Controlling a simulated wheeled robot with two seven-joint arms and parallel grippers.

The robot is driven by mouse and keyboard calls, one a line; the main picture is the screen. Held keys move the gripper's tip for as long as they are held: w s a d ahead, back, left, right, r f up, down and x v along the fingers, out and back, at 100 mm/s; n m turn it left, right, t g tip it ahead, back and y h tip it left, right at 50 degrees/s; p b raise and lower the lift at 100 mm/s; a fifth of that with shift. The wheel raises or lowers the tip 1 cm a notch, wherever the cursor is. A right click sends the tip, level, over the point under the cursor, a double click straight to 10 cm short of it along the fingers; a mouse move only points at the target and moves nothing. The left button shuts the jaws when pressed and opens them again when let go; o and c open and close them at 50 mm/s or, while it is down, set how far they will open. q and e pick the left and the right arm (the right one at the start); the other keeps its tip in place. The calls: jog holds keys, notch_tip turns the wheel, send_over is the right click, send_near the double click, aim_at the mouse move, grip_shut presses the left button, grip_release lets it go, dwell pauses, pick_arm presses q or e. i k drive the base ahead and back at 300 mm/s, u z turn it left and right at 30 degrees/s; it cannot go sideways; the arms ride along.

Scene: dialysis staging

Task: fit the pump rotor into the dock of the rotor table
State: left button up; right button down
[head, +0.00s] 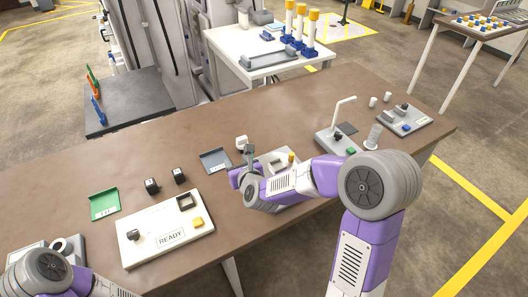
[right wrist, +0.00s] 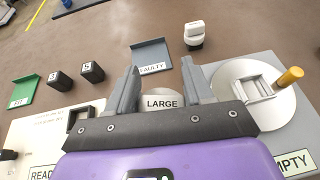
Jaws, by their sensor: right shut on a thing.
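My right gripper (right wrist: 159,88) has its two grey fingers around a pale, rounded piece labelled LARGE, which I take for the pump rotor (right wrist: 161,90); its lower part is hidden behind the gripper body. The rotor table (right wrist: 226,76) is a light grey disc just right of the gripper in the right wrist view. The dock (right wrist: 255,89) is a square grey frame on it and looks empty. In the head view my right gripper (head: 249,152) is beside the rotor table (head: 268,158), which my arm partly covers. Only my left arm shows at the lower left, not its gripper.
An orange-topped post (right wrist: 289,76) rises at the disc's right side. A white object with a dark base (right wrist: 194,34) and a grey FAULTY tray (right wrist: 152,55) stand beyond. Two black blocks (head: 152,186), a green tray (head: 104,204) and a READY panel (head: 140,244) lie left.

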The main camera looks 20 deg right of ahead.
aim_at(277, 167)
jog(key=u, duration=3.4)
jog(key=k, duration=1.75)
jog(key=z, duration=2.15)
